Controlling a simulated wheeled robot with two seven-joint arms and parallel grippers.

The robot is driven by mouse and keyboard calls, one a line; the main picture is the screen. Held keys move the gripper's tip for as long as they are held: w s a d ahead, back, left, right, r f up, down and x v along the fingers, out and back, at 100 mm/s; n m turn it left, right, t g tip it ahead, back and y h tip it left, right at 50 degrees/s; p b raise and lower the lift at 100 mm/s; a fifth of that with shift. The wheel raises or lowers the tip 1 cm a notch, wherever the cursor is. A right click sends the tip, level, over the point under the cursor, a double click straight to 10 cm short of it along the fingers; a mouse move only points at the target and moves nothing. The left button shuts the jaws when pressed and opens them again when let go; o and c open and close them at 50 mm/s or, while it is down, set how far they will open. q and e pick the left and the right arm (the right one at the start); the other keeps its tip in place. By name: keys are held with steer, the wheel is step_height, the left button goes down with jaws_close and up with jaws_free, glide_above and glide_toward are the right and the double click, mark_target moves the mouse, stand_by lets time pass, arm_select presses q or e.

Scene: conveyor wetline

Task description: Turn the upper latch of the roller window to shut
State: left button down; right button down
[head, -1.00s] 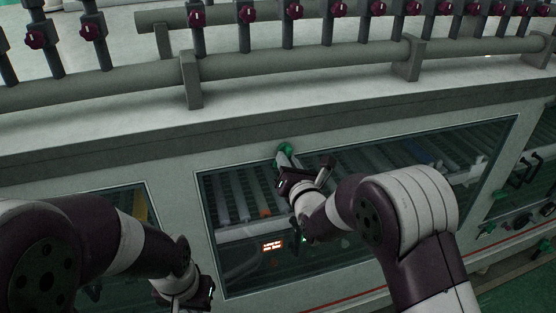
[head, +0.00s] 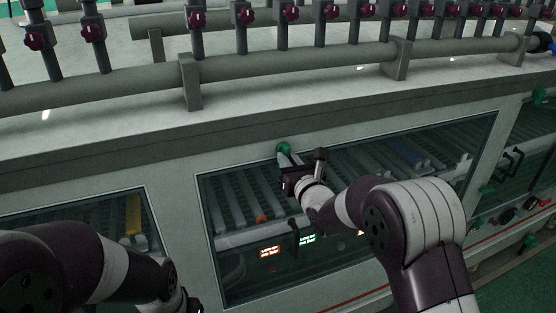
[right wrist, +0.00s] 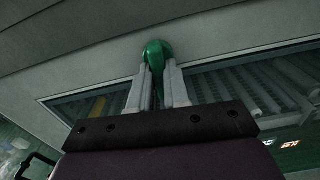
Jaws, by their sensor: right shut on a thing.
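The roller window (head: 222,275) is a framed dark pane in the machine's pale front, with rollers behind it. Its green upper latch (head: 283,148) sits at the top edge of the frame. In the right wrist view the latch (right wrist: 157,52) has a rounded green hub, and its lever points down between my fingers. My right gripper (head: 286,161) is shut on this latch, with one pale finger on each side of the lever in the right wrist view (right wrist: 158,88). My left arm is at the lower left of the head view; its gripper is below the picture edge.
A grey pipe (head: 290,62) with several red-handled valves runs along the ledge above. Another window (head: 150,215) is to the left. A dark handle (head: 295,238) and lit signs (head: 269,252) show lower in the roller window. More green latches (head: 487,190) are at right.

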steer(key=shift+f, duration=0.15)
steer(key=c, duration=1.1)
jaws_free()
steer(key=shift+s+a, duration=0.1)
steer(key=shift+a, duration=0.05)
arm_select(q)
steer(key=f+b, duration=0.4)
steer(key=f, duration=0.1)
steer(key=shift+s+a+b, duration=0.15)
steer(key=shift+a+b, duration=0.05)
steer(key=shift+b, duration=0.1)
arm_select(e)
steer(key=v, duration=0.7)
